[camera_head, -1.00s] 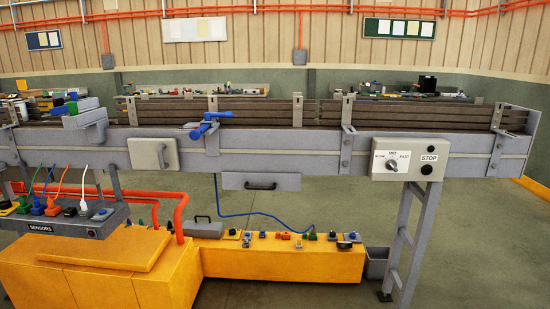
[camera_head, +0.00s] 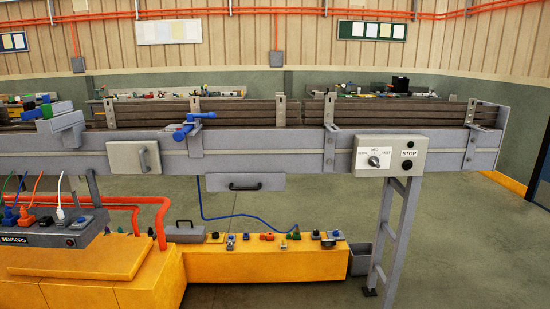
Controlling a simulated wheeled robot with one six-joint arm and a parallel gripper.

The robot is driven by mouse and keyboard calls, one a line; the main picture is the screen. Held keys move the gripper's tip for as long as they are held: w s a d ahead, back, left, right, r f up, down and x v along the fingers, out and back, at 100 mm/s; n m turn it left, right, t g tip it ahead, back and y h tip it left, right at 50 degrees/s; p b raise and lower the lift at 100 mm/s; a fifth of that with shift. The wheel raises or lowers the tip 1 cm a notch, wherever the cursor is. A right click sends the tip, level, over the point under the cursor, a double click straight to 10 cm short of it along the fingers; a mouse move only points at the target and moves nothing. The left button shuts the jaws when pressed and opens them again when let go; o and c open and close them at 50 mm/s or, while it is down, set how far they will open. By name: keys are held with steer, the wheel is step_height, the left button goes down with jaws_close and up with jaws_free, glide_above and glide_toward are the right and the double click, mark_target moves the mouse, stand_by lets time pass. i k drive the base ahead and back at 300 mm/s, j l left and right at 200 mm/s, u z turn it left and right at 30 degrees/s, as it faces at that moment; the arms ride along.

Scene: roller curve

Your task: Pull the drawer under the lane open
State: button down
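The drawer (camera_head: 219,183) hangs under the grey lane (camera_head: 262,153) at the middle of the view. It has a grey front with a dark bar handle (camera_head: 245,186). Its front sits about in line below the lane's side; I cannot tell for sure whether it is fully closed. My gripper is not in view.
A control box (camera_head: 390,156) with a knob and STOP button is on the lane at right. A grey panel with a handle (camera_head: 143,160) is left of the drawer. A yellow bench (camera_head: 263,262) with several small parts stands below, and a SENSORS box (camera_head: 45,236) at left.

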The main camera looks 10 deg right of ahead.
mark_target(229, 182)
steer(key=i+z, duration=0.2)
steer(key=i, duration=0.25)
steer(key=i+j+z, duration=0.2)
steer(key=i, duration=0.25)
steer(key=i+j+z, duration=0.2)
steer(key=i, duration=0.25)
